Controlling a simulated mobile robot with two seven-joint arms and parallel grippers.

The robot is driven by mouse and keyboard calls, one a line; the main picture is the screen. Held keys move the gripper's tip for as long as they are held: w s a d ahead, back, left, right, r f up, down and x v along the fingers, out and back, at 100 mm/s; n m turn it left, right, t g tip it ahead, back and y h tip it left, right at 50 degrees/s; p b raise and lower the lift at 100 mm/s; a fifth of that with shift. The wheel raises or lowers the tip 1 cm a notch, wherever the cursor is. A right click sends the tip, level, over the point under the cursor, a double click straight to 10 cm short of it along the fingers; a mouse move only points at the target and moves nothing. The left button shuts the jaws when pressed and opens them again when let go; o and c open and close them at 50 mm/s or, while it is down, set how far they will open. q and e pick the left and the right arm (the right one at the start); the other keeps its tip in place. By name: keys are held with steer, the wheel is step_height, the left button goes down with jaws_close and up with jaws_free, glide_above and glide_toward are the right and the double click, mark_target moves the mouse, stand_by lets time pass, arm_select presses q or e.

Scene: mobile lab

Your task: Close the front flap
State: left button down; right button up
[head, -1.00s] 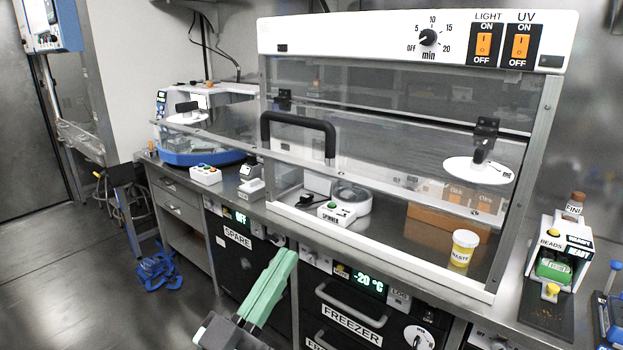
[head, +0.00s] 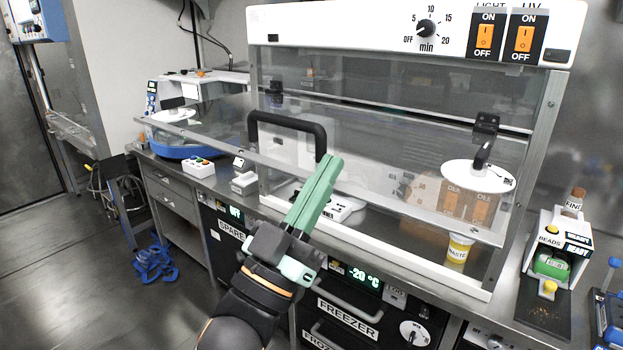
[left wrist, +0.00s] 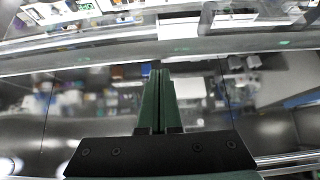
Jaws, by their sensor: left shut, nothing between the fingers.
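The front flap (head: 385,175) is a clear panel on the white-topped cabinet (head: 400,27). In the head view it is swung outward, its metal lower edge standing off the cabinet front with a gap below. A black bar handle (head: 290,122) sits on its left part. My left gripper (head: 331,162) has green fingers shut with nothing between them. In the head view its tips overlap the flap's edge just below the handle's right end; I cannot tell whether they touch. The left wrist view shows the closed fingers (left wrist: 158,75) pointing at a pale bar. My right gripper is out of view.
A spinner (head: 342,208) and a yellow-lidded waste cup (head: 459,248) stand inside the cabinet. A beads dispenser (head: 552,250) stands on the bench at right. The freezer (head: 345,318) is below the bench. Open floor lies at left.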

arm_select(q)
steer(key=shift+a+f, duration=0.1)
steer(key=shift+f, duration=1.05)
